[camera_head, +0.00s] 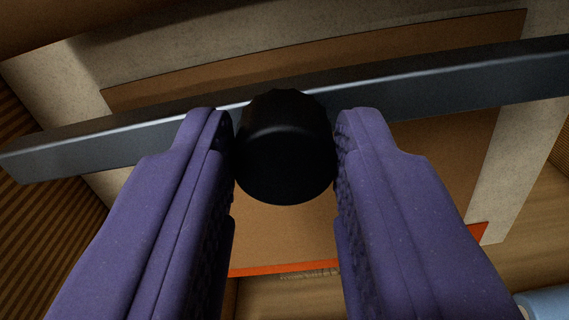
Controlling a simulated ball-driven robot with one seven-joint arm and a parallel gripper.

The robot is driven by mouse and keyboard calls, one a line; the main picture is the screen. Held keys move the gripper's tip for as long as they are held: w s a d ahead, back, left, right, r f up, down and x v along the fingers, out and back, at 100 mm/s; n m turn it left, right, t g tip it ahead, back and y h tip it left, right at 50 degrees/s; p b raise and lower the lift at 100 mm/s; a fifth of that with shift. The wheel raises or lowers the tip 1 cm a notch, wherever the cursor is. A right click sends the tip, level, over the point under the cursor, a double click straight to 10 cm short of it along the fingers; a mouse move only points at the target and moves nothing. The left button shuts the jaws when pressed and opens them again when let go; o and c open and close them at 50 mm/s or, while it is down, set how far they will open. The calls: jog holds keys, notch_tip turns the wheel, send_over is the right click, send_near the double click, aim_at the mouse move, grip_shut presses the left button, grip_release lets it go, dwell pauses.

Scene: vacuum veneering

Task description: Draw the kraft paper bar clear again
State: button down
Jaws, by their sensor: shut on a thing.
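A dark grey metal bar (440,83) runs across the upper part of the view, tilted, its right end higher. A black round knob (284,150) sits at the middle of the bar, on the near side. My gripper (285,135) has its two purple fingers on either side of the knob, shut on it. Brown kraft paper (300,240) lies behind and below the bar, and more of it shows above the bar. Whether the bar touches the paper is hard to tell. The bar's right end is cut off by the frame.
A pale grey surface (510,150) shows around the paper. An orange-red strip (290,268) runs along the paper's lower edge. Ribbed brown material (35,240) is at the left. A light blue object (547,303) is at the bottom right corner.

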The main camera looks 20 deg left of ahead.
jog(key=c, duration=0.8)
grip_release()
jog(key=shift+s, duration=0.1)
jog(key=p+v, duration=0.1)
jog(key=v, duration=0.6)
jog(key=shift+s+d, duration=0.15)
jog(key=shift+s, duration=0.25)
